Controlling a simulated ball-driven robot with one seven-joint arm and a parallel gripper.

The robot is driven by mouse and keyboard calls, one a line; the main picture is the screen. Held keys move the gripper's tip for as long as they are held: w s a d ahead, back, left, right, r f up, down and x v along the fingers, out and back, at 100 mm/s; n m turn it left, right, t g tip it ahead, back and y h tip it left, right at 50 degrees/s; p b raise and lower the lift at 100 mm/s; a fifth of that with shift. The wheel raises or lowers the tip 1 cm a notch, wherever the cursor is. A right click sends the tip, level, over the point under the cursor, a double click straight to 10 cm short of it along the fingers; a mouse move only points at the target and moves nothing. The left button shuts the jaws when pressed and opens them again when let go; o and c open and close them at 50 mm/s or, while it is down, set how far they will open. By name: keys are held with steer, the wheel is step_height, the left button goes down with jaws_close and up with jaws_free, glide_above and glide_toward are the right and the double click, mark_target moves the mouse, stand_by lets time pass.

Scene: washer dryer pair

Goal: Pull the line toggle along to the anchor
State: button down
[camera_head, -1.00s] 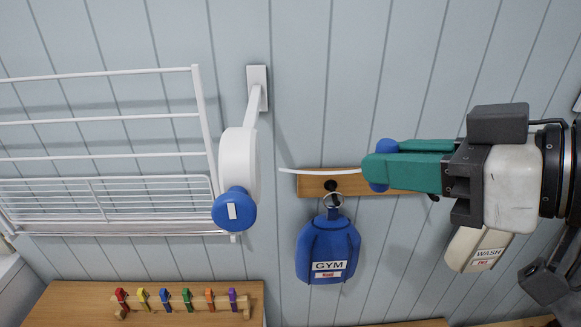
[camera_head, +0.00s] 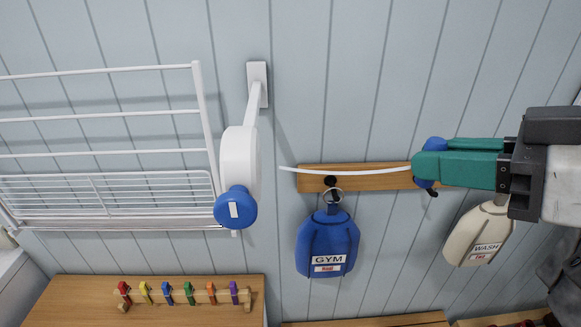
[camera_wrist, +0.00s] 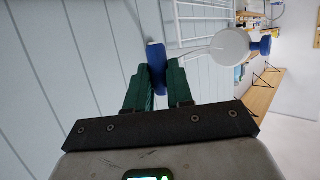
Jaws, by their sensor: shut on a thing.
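My gripper (camera_head: 428,166) has green fingers shut on the blue line toggle (camera_head: 432,147), held in front of the wall. In the wrist view the toggle (camera_wrist: 155,58) sits between the fingertips. A white line (camera_head: 350,171) runs left from the toggle toward the white reel (camera_head: 240,155). The line sags slightly in the head view. In the wrist view it leads toward the reel (camera_wrist: 230,47). The reel is on a wall bracket and has a blue knob (camera_head: 236,208). I cannot make out an anchor in either view.
A wooden rail (camera_head: 372,180) is behind the line. A blue GYM bag (camera_head: 327,243) hangs from it, and a cream WASH bag (camera_head: 478,236) hangs below my gripper. A white drying rack (camera_head: 100,121) is at left, above a shelf with several coloured pegs (camera_head: 188,294).

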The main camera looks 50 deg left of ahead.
steer(key=w+d+p, duration=0.1)
steer(key=w+d, duration=0.5)
steer(key=w, duration=0.1)
steer(key=shift+w+d, duration=0.25)
steer(key=shift+w, duration=0.05)
stand_by(0.5)
steer(key=w+d+p, duration=0.2)
steer(key=w+d, duration=0.5)
steer(key=w, duration=0.2)
steer(key=shift+d, duration=0.4)
steer(key=shift+w, duration=0.1)
stand_by(0.3)
steer(key=w+d+p, duration=0.1)
steer(key=w+d, duration=0.6)
steer(key=w, duration=0.2)
steer(key=shift+d+p, duration=0.35)
steer(key=shift+p, duration=0.05)
stand_by(0.3)
